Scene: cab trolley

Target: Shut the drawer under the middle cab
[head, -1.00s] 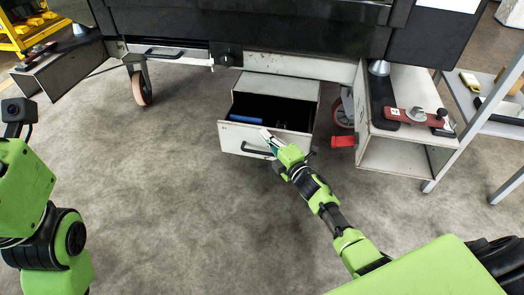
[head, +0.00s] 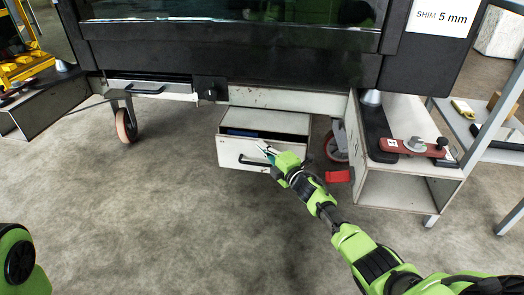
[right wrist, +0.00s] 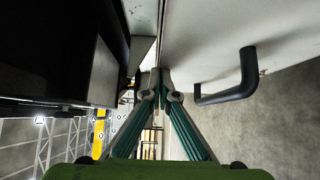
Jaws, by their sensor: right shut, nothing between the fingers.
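The drawer (head: 228,153) under the middle cab (head: 235,55) has a pale front with a black bar handle (head: 252,161). It stands partly open, with a dark gap above its front and a blue item (head: 242,132) inside. My right gripper (head: 266,149) is shut and empty, with its fingertips at the drawer front beside the handle. In the right wrist view the fingertips (right wrist: 160,88) lie close along the pale drawer front (right wrist: 200,40), with the handle (right wrist: 232,92) to their right. I cannot tell whether they touch it. My left gripper is out of view.
A caster wheel (head: 126,124) stands left of the drawer and another (head: 336,144) right of it, by a red pedal (head: 338,176). An open pale box (head: 405,190) is further right, beside a grey shelf rack (head: 485,127). The floor in front is clear.

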